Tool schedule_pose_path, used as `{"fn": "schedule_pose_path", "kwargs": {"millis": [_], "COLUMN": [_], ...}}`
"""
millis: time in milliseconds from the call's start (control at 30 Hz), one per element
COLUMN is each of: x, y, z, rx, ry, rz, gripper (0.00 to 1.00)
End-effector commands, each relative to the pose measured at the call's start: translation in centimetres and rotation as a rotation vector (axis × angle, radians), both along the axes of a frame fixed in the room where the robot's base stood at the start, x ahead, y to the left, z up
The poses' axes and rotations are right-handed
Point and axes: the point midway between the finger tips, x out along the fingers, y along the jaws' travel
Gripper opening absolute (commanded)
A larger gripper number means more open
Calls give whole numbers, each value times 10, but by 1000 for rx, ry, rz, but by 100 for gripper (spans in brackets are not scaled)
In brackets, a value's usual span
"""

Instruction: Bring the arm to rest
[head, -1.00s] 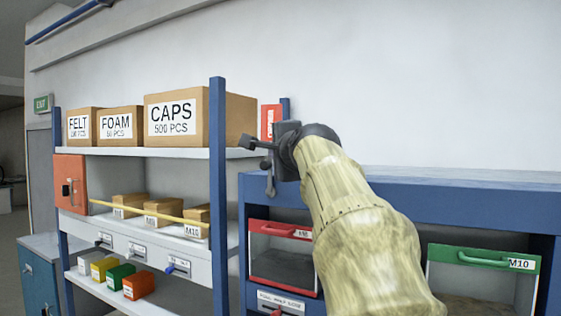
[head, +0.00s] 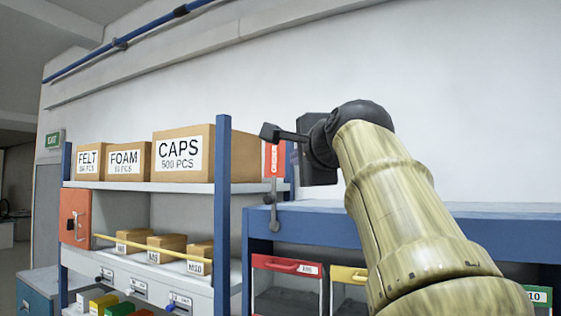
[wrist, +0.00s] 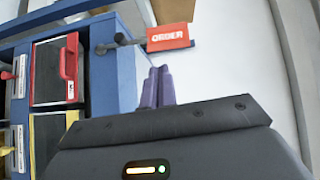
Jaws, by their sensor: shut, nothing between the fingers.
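My gripper's purple fingers (wrist: 158,87) show together in the wrist view, shut with nothing between them. In the head view my arm rises from the lower right, its dark hand (head: 320,150) raised above the blue bench (head: 400,225), in front of the white wall. The fingers cannot be made out clearly there. A red ORDER card (wrist: 168,37) is beyond the fingers in the wrist view; it shows partly behind the hand in the head view (head: 274,160).
A shelf unit with blue posts (head: 222,200) stands left of the hand, holding a CAPS box (head: 183,153), a FOAM box (head: 130,158) and smaller cartons. A red-fronted bin (head: 287,265) and a yellow-fronted bin (head: 349,274) sit under the bench top.

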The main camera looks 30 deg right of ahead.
Motion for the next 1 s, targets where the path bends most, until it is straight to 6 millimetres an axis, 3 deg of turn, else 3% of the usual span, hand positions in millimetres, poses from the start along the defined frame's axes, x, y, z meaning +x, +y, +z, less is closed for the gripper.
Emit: {"fn": "schedule_pose_path", "kwargs": {"millis": [300, 367, 467, 567, 700, 1000], "x": [3, 8, 23, 44, 72, 94], "y": [1, 1, 0, 3, 11, 48], "z": [-5, -15, -47, -97, -180, -360], "rx": [-3, -10, -36, -84, -176, -405], "ry": [8, 26, 86, 178, 330, 633], "rz": [5, 8, 19, 43, 97, 276], "gripper": [0, 0, 0, 0, 0, 0]}}
